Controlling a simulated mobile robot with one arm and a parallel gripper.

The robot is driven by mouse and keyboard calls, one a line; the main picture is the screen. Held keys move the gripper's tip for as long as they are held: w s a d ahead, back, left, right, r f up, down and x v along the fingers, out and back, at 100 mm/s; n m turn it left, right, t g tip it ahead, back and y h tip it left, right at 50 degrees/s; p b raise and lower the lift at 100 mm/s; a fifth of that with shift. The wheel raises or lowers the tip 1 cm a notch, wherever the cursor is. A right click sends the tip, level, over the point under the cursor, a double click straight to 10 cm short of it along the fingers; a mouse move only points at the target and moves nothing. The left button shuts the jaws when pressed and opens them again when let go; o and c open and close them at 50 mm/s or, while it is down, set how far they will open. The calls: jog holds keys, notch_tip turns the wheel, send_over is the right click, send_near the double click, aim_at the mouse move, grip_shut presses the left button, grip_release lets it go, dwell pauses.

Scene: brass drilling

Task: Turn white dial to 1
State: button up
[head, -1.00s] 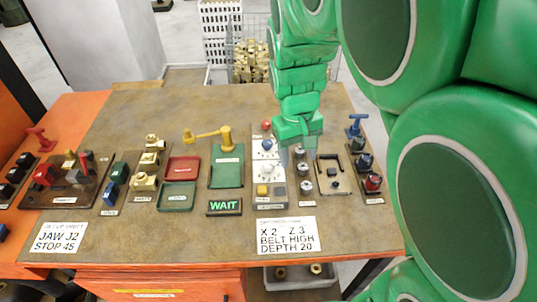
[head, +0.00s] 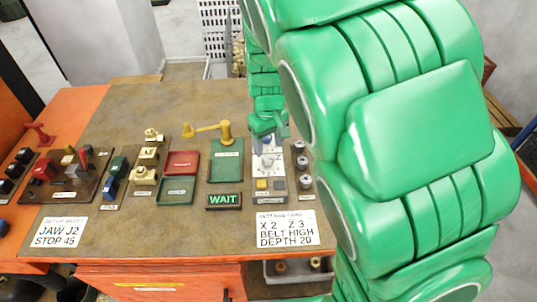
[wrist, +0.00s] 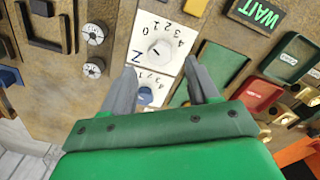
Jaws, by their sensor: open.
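The white dial (wrist: 160,49) sits on a white plate (wrist: 178,14) marked Z, with numbers around it, in the wrist view. A small dark mark shows on the dial; I cannot tell which number it points to. A blue dial (wrist: 145,95) sits on the neighbouring white plate, partly hidden low between my fingers. My gripper (wrist: 162,67) is open and empty, its fingertips apart above the dial panel and beyond the blue dial towards the white one. In the head view my gripper (head: 271,140) is over the panel, and the white dial (head: 270,162) shows just below it.
A yellow button (head: 262,184) and a settings card (head: 286,229) are nearer the front. My arm hides the table's right side.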

aim_at(268, 158)
notch_tip(268, 158, down, 5)
jog(key=shift+f, duration=0.1)
dwell(0.3)
jog(key=c, duration=1)
jog(key=shift+c, duration=0.2)
jog(key=shift+m, duration=2.9)
